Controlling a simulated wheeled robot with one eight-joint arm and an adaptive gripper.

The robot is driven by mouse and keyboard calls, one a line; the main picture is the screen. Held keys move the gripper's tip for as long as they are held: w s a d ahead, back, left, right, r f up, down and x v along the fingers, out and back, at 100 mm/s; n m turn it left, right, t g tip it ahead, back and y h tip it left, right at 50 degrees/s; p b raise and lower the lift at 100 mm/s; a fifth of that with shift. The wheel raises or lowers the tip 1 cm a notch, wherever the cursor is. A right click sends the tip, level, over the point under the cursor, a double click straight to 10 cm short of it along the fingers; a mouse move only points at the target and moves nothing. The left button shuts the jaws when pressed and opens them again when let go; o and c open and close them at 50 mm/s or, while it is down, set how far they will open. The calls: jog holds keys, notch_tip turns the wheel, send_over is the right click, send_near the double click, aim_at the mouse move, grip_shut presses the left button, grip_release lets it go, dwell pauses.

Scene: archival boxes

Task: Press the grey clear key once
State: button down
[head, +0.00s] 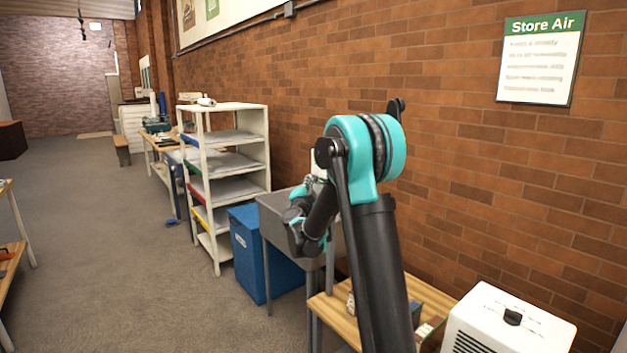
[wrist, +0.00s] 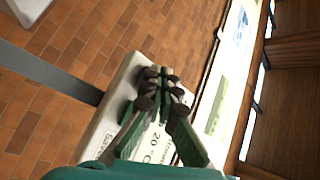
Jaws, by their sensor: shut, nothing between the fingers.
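In the wrist view my gripper (wrist: 160,82) is shut and empty, its dark fingertips together in front of a white panel (wrist: 118,92). The panel carries dark print, partly readable as "20". The fingers cover much of the panel, and I cannot tell whether they touch it. I cannot make out the grey clear key in either view.
A grey sink-like basin (head: 275,204) stands below the arm, with a blue bin (head: 262,262) beside it. A white shelf rack (head: 262,150) is further left. A wooden table (head: 338,318) and a white vented box (head: 505,322) are at front right.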

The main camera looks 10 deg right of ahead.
jog(key=shift+s+a, duration=0.3)
jog(key=shift+a, duration=0.2)
jog(key=shift+s+a, duration=0.4)
jog(key=shift+a, duration=0.3)
jog(key=shift+s+a, duration=0.45)
jog(key=shift+a, duration=0.3)
jog(key=shift+s+a, duration=0.4)
jog(key=shift+a, duration=0.3)
